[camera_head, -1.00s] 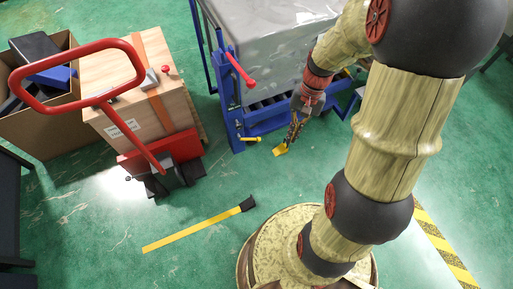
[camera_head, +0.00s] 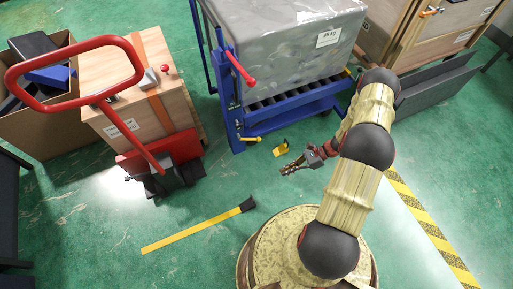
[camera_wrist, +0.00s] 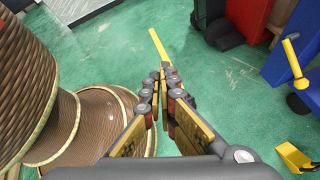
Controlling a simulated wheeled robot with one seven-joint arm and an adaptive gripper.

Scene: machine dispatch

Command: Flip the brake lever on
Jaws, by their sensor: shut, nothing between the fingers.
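A blue roller cart (camera_head: 231,100) carries a grey wrapped load. A red-knobbed lever (camera_head: 239,67) slants from its upper left post, and a short yellow lever (camera_head: 250,139) sticks out low at its front corner. The yellow lever also shows at the right of the wrist view (camera_wrist: 294,60). I cannot tell which is the brake lever. My gripper (camera_head: 284,171) is shut and empty, low over the floor in front of the cart, apart from both levers. Its fingertips (camera_wrist: 164,72) point left in the head view, away from the cart.
A yellow wedge (camera_head: 281,149) lies on the floor between my gripper and the cart, also in the wrist view (camera_wrist: 296,157). A red pallet jack (camera_head: 162,155) with a wooden crate (camera_head: 158,75) stands left. A yellow strip (camera_head: 195,227) lies on open green floor.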

